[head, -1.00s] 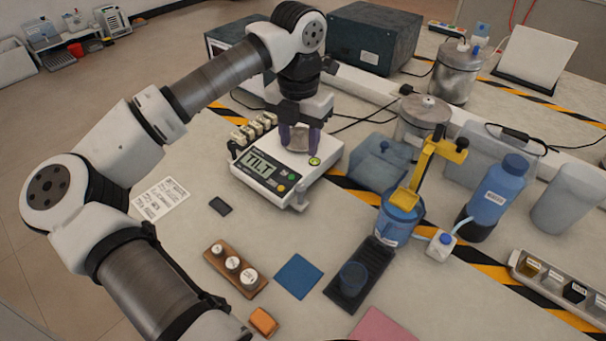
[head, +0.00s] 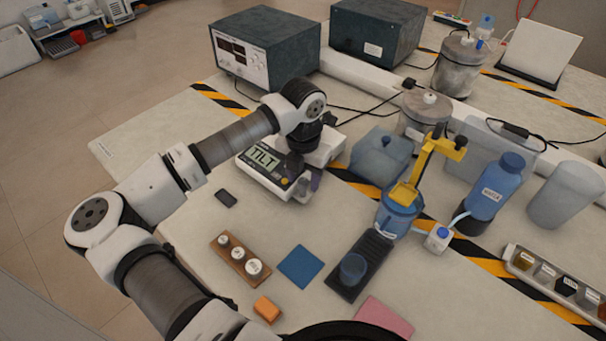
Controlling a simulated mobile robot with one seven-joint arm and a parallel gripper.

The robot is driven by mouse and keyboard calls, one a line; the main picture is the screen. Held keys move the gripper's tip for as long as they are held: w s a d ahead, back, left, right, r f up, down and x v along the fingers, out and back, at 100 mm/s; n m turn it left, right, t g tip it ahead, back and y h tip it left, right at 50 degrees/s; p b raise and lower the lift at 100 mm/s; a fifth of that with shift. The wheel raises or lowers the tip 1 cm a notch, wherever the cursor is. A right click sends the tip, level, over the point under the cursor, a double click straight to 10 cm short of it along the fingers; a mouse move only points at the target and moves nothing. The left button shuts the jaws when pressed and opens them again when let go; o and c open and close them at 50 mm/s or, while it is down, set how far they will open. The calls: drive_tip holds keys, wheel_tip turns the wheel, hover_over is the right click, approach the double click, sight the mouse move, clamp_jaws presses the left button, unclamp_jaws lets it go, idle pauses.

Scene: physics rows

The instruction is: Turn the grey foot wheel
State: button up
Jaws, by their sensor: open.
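The white balance (head: 270,183) stands on the bench, and its display (head: 263,157) reads "TILT". My gripper (head: 311,182) is low at the balance's right front corner, pointing down. The gripper is open. The grey foot wheel is at this corner, but my gripper and wrist cover it, so I cannot tell whether the fingers are around it or touching it. My wrist also covers much of the balance's pan and right side.
A wooden block with white-topped weights (head: 240,258), a blue pad (head: 300,266) and an orange block (head: 267,309) lie in front. A blue jug (head: 399,215) with a yellow stand is to the right. Two dark instrument boxes (head: 265,45) stand behind. Black cables cross behind the balance.

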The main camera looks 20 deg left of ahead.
drive_tip(key=shift+c, duration=0.5)
clamp_jaws()
drive_tip(key=shift+f+b, duration=0.1)
drive_tip(key=shift+b, duration=0.3)
drive_tip(key=shift+f+m+b, duration=0.15)
drive_tip(key=shift+m+b, duration=0.45)
drive_tip(key=shift+b, duration=0.3)
drive_tip(key=shift+f+m+b, duration=0.1)
drive_tip(key=shift+m+b, duration=0.6)
drive_tip(key=shift+b, duration=0.45)
drive_tip(key=m+b, duration=0.3)
drive_tip(key=shift+r+m+b, duration=0.3)
drive_tip(key=shift+m+b, duration=0.7)
drive_tip(key=shift+m, duration=0.1)
